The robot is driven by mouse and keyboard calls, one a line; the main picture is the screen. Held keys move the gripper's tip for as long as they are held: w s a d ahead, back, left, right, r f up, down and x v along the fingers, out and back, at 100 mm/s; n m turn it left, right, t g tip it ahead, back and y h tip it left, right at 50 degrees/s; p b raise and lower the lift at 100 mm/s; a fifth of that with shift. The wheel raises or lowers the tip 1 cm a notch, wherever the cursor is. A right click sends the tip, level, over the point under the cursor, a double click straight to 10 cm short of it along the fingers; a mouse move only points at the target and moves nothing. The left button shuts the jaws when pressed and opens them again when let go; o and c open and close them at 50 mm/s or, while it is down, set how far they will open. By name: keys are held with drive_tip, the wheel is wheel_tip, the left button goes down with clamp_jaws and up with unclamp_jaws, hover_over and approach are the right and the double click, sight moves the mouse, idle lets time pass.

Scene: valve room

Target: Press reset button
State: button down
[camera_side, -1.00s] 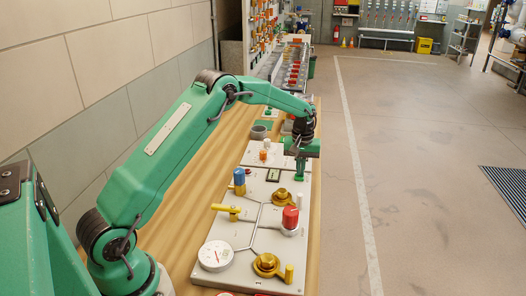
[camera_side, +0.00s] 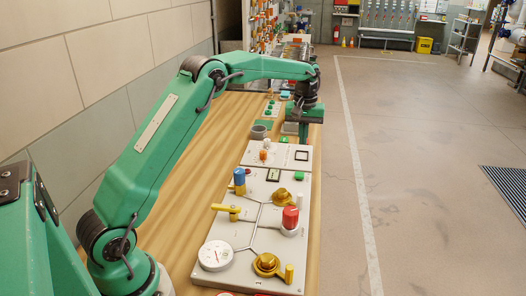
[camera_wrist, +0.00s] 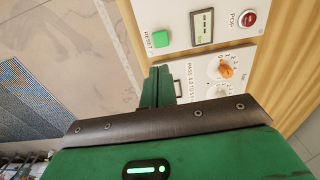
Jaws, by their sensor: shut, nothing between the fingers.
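The green reset button (camera_side: 299,176) sits at the right edge of the light grey panel in the side view. In the wrist view the green button (camera_wrist: 160,39) has the word RESET beside it. My gripper (camera_side: 304,142) is shut and empty, raised near the far edge of the panels, beyond the button and apart from it. In the wrist view my gripper's closed fingers (camera_wrist: 158,75) show below the button in the picture, not touching it. The button's top is unobstructed in both views.
The panel carries a small display (camera_side: 273,175), a blue-topped fitting (camera_side: 239,177), a red knob (camera_side: 290,217), a yellow lever (camera_side: 226,210) and a dial gauge (camera_side: 215,255). A second panel with an orange knob (camera_wrist: 226,71) lies beyond. Open floor is on the right.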

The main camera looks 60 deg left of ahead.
drive_tip(key=shift+r, duration=1.15)
drive_tip(key=s+d+r+m+t, duration=0.1)
drive_tip(key=s+d+r+m, duration=0.1)
drive_tip(key=s+d+r, duration=0.35)
drive_tip(key=s+d+r+m+t, duration=0.2)
drive_tip(key=s+r, duration=0.4)
drive_tip(key=s, duration=0.5)
drive_tip(key=s+d+f+m+t, duration=0.1)
drive_tip(key=s+d+f+m, duration=0.1)
drive_tip(key=s, duration=0.7)
drive_tip(key=s+d+f+m+t, duration=0.1)
drive_tip(key=s+d+f+m, duration=0.1)
drive_tip(key=s, duration=0.8)
drive_tip(key=shift+d+f+m, duration=0.2)
drive_tip(key=shift+f+m, duration=0.25)
drive_tip(key=shift+m, duration=0.05)
